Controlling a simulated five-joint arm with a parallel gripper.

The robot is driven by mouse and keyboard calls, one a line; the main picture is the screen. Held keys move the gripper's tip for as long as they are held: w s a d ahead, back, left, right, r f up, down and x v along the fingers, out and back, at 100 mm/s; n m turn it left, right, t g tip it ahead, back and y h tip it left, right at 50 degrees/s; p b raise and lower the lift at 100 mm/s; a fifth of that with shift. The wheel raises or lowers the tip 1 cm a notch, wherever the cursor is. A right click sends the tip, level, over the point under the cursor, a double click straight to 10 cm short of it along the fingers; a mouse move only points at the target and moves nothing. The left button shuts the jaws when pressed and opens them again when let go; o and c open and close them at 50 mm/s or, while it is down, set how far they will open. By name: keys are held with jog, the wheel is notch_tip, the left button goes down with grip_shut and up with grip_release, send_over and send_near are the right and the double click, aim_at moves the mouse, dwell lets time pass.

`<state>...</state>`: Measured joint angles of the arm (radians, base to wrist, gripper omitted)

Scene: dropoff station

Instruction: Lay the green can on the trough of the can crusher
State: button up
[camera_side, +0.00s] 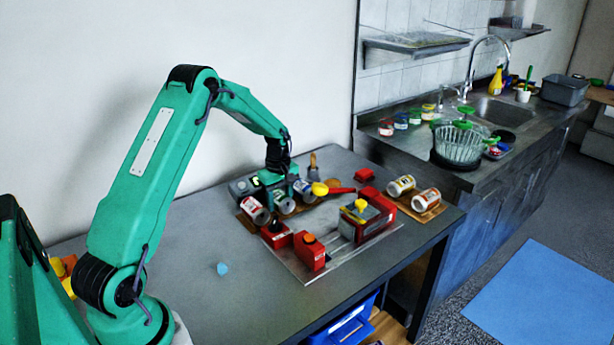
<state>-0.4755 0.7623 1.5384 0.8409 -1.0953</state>
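My gripper (284,191) points down among several cans at the back middle of the table. Its fingers are small and partly hidden, so I cannot tell whether they are open or hold anything. A grey can end (287,206) shows just below it. A red and white can (255,210) lies to its left, and a blue and white can (304,190) is to its right. I cannot make out a green can apart from my teal gripper. What looks like the can crusher is a red and grey machine (374,221) with a yellow knob, on a metal plate (340,260). Its trough is not clear.
Two red blocks (311,253) stand at the plate's left. Two white-labelled cans (401,186) lie on a wooden board (429,213) at the right. A yellow piece (320,189) and a red handle-like piece (341,190) lie behind the plate. The table's front left is mostly clear.

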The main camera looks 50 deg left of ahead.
aim_at(280, 192)
jog(key=shift+r, duration=0.1)
jog(key=shift+r, duration=2.45)
jog(key=shift+r, duration=0.55)
notch_tip(280, 192, up, 12)
jog(key=d+m, duration=1.8)
jog(key=d, duration=0.4)
jog(key=shift+w+d+f, duration=0.1)
jog(key=shift+f, duration=5.4)
